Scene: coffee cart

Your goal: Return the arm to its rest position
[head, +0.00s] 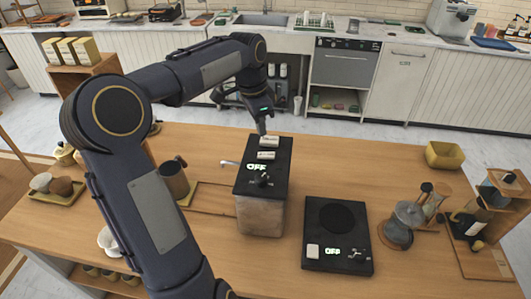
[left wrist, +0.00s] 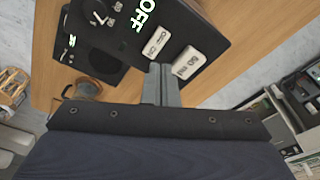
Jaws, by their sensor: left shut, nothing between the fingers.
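My left arm comes in from the left and reaches over the wooden table (head: 400,170). My left gripper (head: 262,130) is shut and empty, fingers pointing down at the far end of a black-topped box machine (head: 250,190). The machine shows a glowing "OFF" and has two white buttons on top. In the left wrist view the closed fingers (left wrist: 160,80) are beside the near white button (left wrist: 187,62) and the other white button (left wrist: 157,42). I cannot tell whether the fingertips touch the machine. My right gripper is not in view.
A black scale-like device (head: 338,265), also showing "OFF", lies to the right of the machine. A glass vessel (head: 403,222), a wooden rack (head: 490,260) and a yellow bowl (head: 444,155) are farther right. A brown jug (head: 174,182) stands left. The table's back middle is clear.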

